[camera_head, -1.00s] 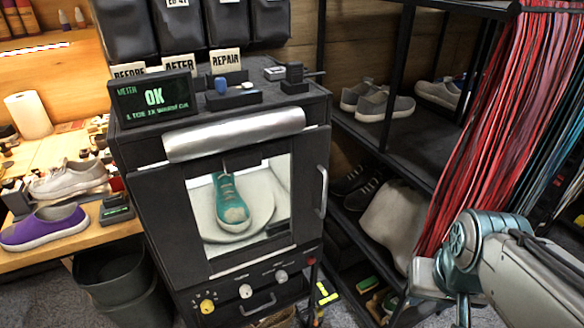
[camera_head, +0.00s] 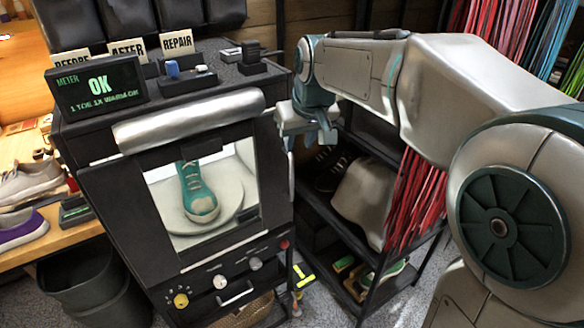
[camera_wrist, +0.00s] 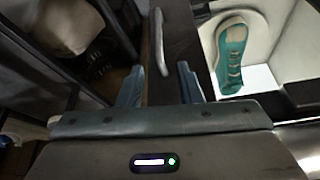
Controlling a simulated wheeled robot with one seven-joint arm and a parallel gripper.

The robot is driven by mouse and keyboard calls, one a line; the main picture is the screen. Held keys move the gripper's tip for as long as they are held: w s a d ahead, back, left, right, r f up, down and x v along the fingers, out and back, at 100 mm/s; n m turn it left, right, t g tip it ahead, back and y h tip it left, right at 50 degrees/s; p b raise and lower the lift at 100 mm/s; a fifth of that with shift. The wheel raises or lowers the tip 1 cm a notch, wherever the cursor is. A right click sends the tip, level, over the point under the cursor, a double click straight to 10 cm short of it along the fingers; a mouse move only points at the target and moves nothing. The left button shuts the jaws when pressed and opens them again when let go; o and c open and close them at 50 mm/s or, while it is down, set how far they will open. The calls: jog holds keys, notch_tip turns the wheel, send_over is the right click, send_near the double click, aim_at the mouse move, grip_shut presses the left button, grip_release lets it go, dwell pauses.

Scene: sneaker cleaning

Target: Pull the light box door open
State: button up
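The black light box door (camera_head: 258,180) is shut, with a window showing a teal sneaker (camera_head: 199,192) on a round white stand. Its upright silver handle (camera_wrist: 159,42) is at the door's right edge in the head view, largely behind my gripper there. My gripper (camera_head: 310,132) is beside that edge. In the wrist view my gripper (camera_wrist: 160,86) is open, its two fingers apart. The handle is ahead of the fingertips, in line with the gap, and nothing is gripped. The sneaker also shows through the window (camera_wrist: 232,50).
A dark shelf rack with shoes and hanging red laces (camera_head: 418,200) stands close on the right. A meter reading OK (camera_head: 97,88) sits on top of the box. A dark bin (camera_head: 85,270) stands at the lower left. Knobs (camera_head: 221,282) line the front below the door.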

aim_at(292, 169)
jog(key=x, duration=1.3)
jog(key=shift+d+f, duration=0.1)
jog(key=shift+f, duration=0.05)
grip_shut()
